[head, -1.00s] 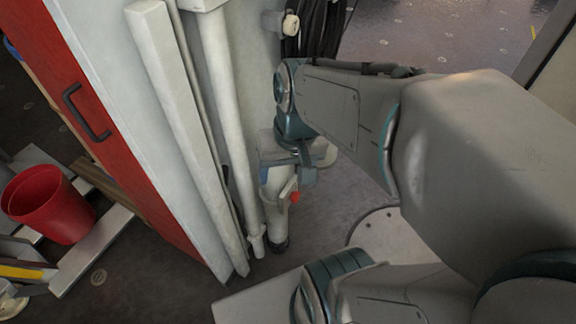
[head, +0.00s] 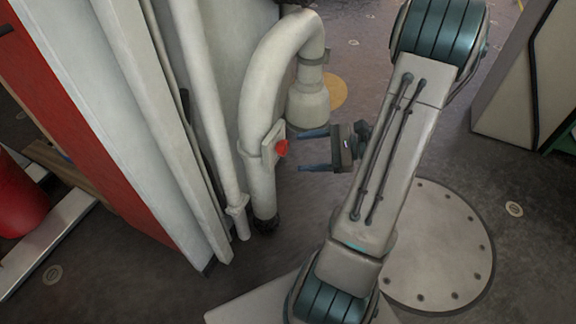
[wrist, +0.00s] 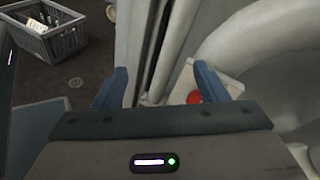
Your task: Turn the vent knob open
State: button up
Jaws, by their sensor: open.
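The vent knob (head: 282,147) is small and red, on a pale plate (head: 270,141) fixed to a thick curved white pipe (head: 257,107). My gripper (head: 305,151) is open and empty. Its two blue fingers point left at the knob, one to either side of its height, with the tips a little short of it or level with it; the exact gap is hard to tell. In the wrist view the red knob (wrist: 194,97) shows beside the inner side of the right finger, partly hidden by the gripper body.
Straight white pipes (head: 205,90) and a red-edged panel (head: 80,130) stand left of the curved pipe. A red bin (head: 18,195) is at far left. The wrist view shows a grey crate (wrist: 50,35) on the floor.

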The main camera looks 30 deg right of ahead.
aim_at(287, 149)
jog(key=d+f+m+t+h+b, duration=0.2)
jog(key=d+f+m+t+b, duration=0.35)
jog(key=d+f, duration=0.35)
jog(key=shift+m+t, duration=0.25)
jog(key=shift+t, duration=0.1)
jog(key=b+x, duration=0.1)
jog(key=x, duration=0.3)
jog(key=f+b+x, duration=0.1)
jog(key=x, duration=0.4)
jog(key=b+x, duration=0.1)
jog(key=x, duration=0.3)
jog(key=shift+w+a+f, duration=0.15)
jog(key=shift+w+a, duration=0.05)
jog(key=shift+a, duration=0.25)
jog(key=c, duration=1)
